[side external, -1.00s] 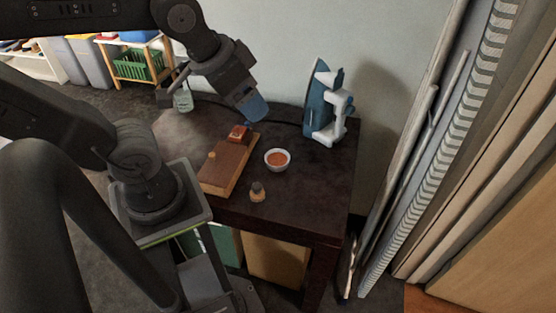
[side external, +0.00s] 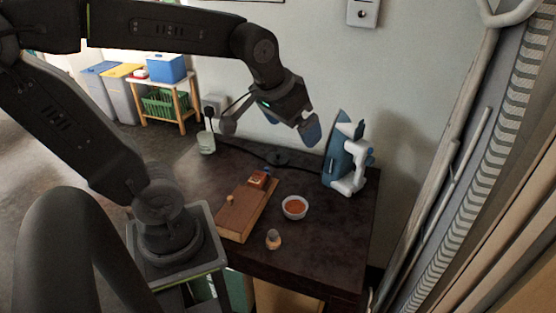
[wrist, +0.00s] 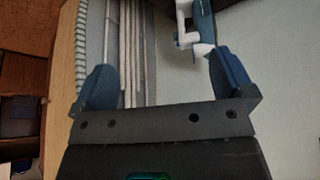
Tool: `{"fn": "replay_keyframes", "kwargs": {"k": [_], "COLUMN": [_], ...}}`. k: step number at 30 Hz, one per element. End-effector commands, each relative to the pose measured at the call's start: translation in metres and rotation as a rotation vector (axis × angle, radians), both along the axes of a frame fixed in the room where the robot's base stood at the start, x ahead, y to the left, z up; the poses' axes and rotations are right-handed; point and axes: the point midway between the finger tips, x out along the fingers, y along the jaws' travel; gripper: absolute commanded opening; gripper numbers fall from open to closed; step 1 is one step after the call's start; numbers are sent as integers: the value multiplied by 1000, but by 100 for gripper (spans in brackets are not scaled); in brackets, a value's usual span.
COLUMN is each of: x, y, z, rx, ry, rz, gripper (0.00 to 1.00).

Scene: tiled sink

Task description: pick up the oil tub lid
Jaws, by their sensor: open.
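My gripper (side external: 270,126) is raised above the back of the dark table, with its two blue-tipped fingers wide apart and nothing between them. In the wrist view the gripper (wrist: 165,80) is also open and empty, facing the wall and the stacked boards. A small tub (side external: 273,239) stands near the table's front edge, well below the gripper. A small dark round piece (side external: 279,158) lies at the back of the table beside a dark cable. I cannot tell which piece is the oil tub lid.
A wooden board (side external: 240,216) bears a small reddish-brown block (side external: 258,179). A white bowl (side external: 295,207) with orange contents stands to its right. A blue and white iron (side external: 343,160) stands upright at the back right and shows in the wrist view (wrist: 193,28). A glass jar (side external: 206,143) is at the back left.

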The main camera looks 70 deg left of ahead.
Motion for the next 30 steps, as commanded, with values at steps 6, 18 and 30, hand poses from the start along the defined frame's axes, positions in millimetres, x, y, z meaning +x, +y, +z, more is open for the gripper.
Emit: {"fn": "replay_keyframes", "kwargs": {"k": [6, 18, 30], "x": [71, 151, 148], "y": [66, 223, 352], "z": [-16, -108, -233], "rx": [-26, -74, -116], "ry": [49, 108, 138], "rz": [266, 733, 1094], "gripper": [100, 100, 100]}}
